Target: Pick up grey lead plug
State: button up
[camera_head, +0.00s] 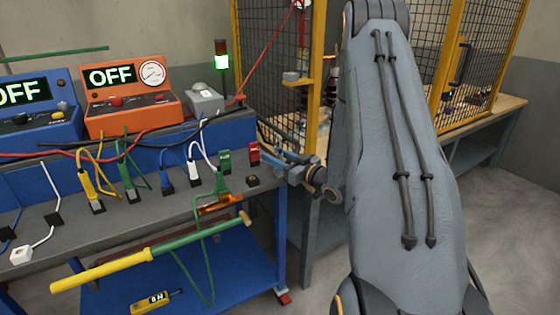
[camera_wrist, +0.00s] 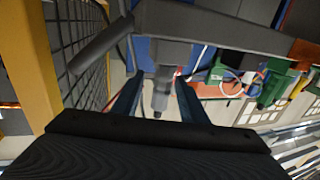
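In the wrist view, a grey plug-like piece (camera_wrist: 162,78) hangs down between the two dark fingers of my gripper (camera_wrist: 157,100). It narrows to a thin tip, and gaps show on both sides of it. My gripper is open around it, not visibly touching. In the head view, my gripper (camera_head: 277,158) is at the right end of the bench, just right of a red plug (camera_head: 254,153). I cannot pick out the grey plug there; the gripper and arm may hide it.
Yellow (camera_head: 92,190), green (camera_head: 129,180) and white (camera_head: 193,174) plugs stand on the grey bench (camera_head: 120,212). A yellow-framed mesh cage (camera_head: 275,60) stands close beside my arm. A green-and-yellow pole (camera_head: 150,255) crosses in front. Orange (camera_head: 130,97) and blue boxes read OFF.

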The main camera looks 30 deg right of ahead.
jog(key=shift+x, duration=0.9)
jog(key=shift+a, duration=0.1)
grip_shut()
jog(key=shift+r, duration=0.1)
notch_tip(320, 180, up, 10)
jog(key=shift+b, duration=0.4)
